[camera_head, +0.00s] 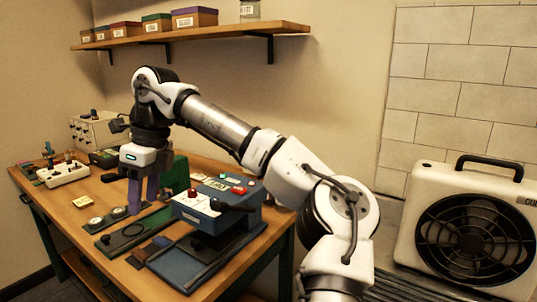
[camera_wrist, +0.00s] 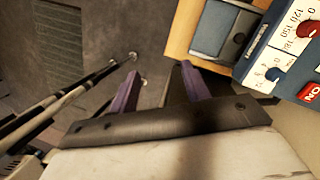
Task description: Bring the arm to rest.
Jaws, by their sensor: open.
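My gripper (camera_head: 143,205) hangs from my raised, bent arm with its two purple fingers pointing down, to the left of the blue machine in the head view. In the wrist view my gripper (camera_wrist: 160,72) shows its fingers spread apart with nothing between them. A dark grey surface lies beyond the fingertips there. The blue machine (camera_head: 218,205) has a white front panel, red buttons and a black handle. Part of it also shows at the upper right of the wrist view (camera_wrist: 285,60), apart from the fingers. How high the fingers are above the table is hard to tell.
The wooden table (camera_head: 80,215) carries a control box (camera_head: 63,174), a grey instrument (camera_head: 95,130), a green block (camera_head: 176,172) and flat plates near my gripper. A wall shelf (camera_head: 200,35) holds several boxes. A fan heater (camera_head: 470,230) stands at the right.

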